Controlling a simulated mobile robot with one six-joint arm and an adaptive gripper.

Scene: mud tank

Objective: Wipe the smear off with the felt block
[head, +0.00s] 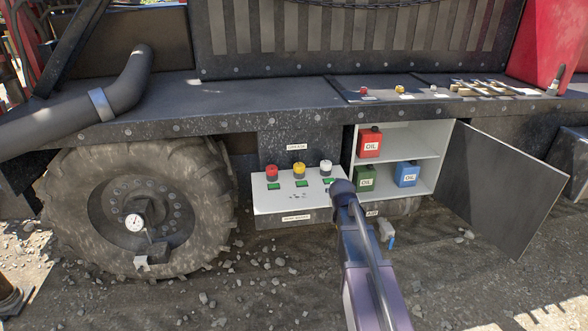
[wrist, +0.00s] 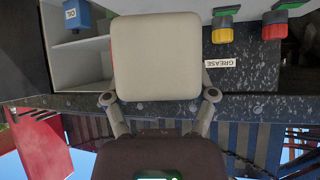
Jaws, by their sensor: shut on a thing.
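In the wrist view my gripper (wrist: 158,98) is shut on the felt block (wrist: 156,56), a pale beige block with rounded corners. The block fills the upper middle of that view and hides part of the white control panel behind it. Whether it touches anything, I cannot tell. In the head view my arm reaches up to the panel's right end, and the gripper and block cannot be made out. The white panel (head: 270,204) carries small dark marks near its middle; I cannot tell whether any is the smear.
Red (head: 271,171), yellow (head: 299,170) and white (head: 326,168) knobs stand along the panel's back. To the right, an open cabinet (head: 399,134) holds red, green and blue oil cans. Its door (head: 496,185) swings outward. A big wheel (head: 140,210) is at left.

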